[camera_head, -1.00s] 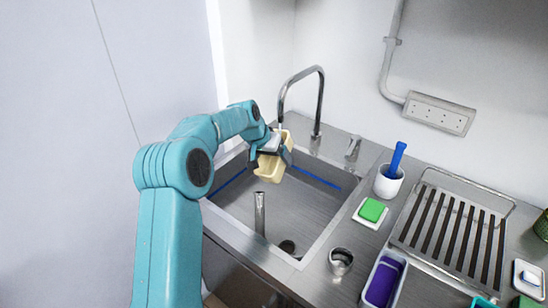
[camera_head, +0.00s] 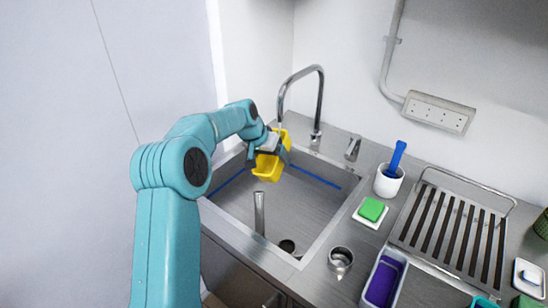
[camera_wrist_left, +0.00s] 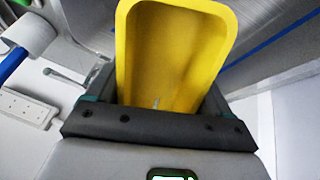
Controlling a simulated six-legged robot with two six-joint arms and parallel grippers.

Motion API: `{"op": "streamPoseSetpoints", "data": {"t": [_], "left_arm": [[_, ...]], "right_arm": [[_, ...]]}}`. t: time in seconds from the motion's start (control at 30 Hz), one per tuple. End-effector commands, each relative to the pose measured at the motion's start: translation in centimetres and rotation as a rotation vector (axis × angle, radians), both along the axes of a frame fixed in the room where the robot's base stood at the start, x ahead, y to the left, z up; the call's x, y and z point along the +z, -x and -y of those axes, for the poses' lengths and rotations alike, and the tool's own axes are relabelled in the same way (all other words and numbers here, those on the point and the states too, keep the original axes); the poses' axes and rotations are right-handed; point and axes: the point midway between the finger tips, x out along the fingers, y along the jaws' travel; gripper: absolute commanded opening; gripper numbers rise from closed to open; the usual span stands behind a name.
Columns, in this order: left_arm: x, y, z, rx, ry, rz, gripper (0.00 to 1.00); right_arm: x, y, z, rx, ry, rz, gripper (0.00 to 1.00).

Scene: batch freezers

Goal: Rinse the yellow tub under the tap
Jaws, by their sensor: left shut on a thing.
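The yellow tub (camera_head: 268,168) is held over the sink (camera_head: 315,205), tilted, just below the outlet of the tap (camera_head: 320,100). My left gripper (camera_head: 268,150) is shut on the tub. In the left wrist view the tub (camera_wrist_left: 175,50) sits between the two fingers, its inside showing bright yellow, with a small pale streak near its lower end. A thin pale line shows between the tap's outlet and the tub; I cannot tell for sure whether it is water. My right gripper is not in view.
Right of the sink are a green sponge (camera_head: 371,209) on a white dish, a white cup (camera_head: 388,184) with a blue-handled tool, a metal ring-like cup (camera_head: 341,259), a purple-lined tub (camera_head: 383,280) and a slatted rack (camera_head: 450,232). A standpipe (camera_head: 259,212) rises in the sink.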

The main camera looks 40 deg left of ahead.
Motion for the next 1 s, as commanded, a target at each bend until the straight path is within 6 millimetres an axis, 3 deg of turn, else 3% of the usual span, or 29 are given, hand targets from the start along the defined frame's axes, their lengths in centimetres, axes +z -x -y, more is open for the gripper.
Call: {"op": "streamPoseSetpoints", "data": {"t": [0.6, 1.0], "left_arm": [[-0.3, 3.9, 3.6, -0.001, -0.002, 0.002, 0.50], [-0.1, 5.8, 5.4, -0.001, -0.001, 0.001, 0.50]], "right_arm": [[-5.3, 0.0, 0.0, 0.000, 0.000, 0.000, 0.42], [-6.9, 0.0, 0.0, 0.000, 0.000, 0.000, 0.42]]}}
